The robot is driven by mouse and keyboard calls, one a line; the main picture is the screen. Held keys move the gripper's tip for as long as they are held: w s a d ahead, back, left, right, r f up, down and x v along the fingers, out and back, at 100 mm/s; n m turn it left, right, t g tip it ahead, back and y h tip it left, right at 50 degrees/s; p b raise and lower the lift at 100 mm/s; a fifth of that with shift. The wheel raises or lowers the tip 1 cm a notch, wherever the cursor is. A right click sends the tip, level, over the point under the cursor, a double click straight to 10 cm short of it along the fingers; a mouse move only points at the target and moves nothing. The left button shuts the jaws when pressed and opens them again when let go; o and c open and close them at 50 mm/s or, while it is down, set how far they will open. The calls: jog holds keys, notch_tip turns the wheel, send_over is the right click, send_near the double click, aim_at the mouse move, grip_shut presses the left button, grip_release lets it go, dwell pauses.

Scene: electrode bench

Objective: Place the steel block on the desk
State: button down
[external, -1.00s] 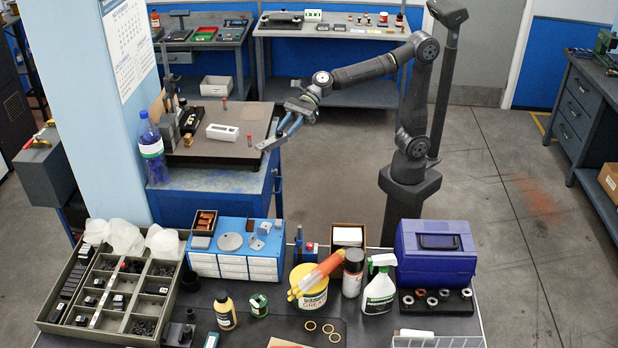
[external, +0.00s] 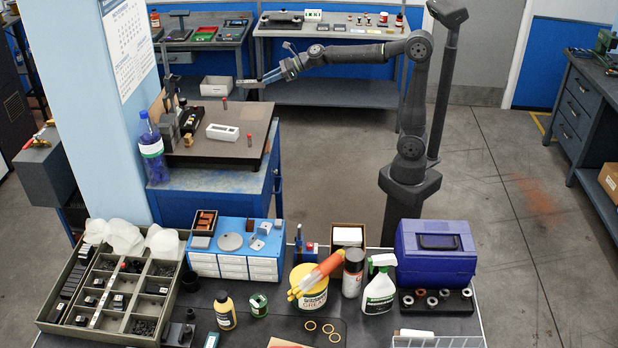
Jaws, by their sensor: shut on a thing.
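My gripper (external: 255,82) is raised in the external view, at the left end of my outstretched arm. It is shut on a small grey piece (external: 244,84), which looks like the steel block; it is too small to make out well. In the picture it shows just above the back right corner of the blue desk (external: 210,184) and its dark plate (external: 225,152). How far it is from the desk in depth I cannot tell. It looks clear of any surface.
The desk holds a white tray (external: 222,132), small red-topped pegs (external: 249,139), a dark fixture (external: 188,122) and a blue bottle (external: 151,150). The plate's front right part is bare. A front bench is crowded with a blue toolbox (external: 436,255) and bins (external: 110,285).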

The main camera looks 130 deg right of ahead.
jog(key=s+d+m+h, duration=0.1)
jog(key=s+d, duration=0.2)
jog(key=s, duration=0.1)
send_over(258, 127)
jog(key=shift+g, duration=0.3)
notch_tip(258, 127, down, 12)
jog(key=shift+d+r, duration=0.1)
jog(key=shift+f, duration=2.05)
jog(key=shift+f, duration=0.15)
jog(key=c, duration=1.1)
grip_release()
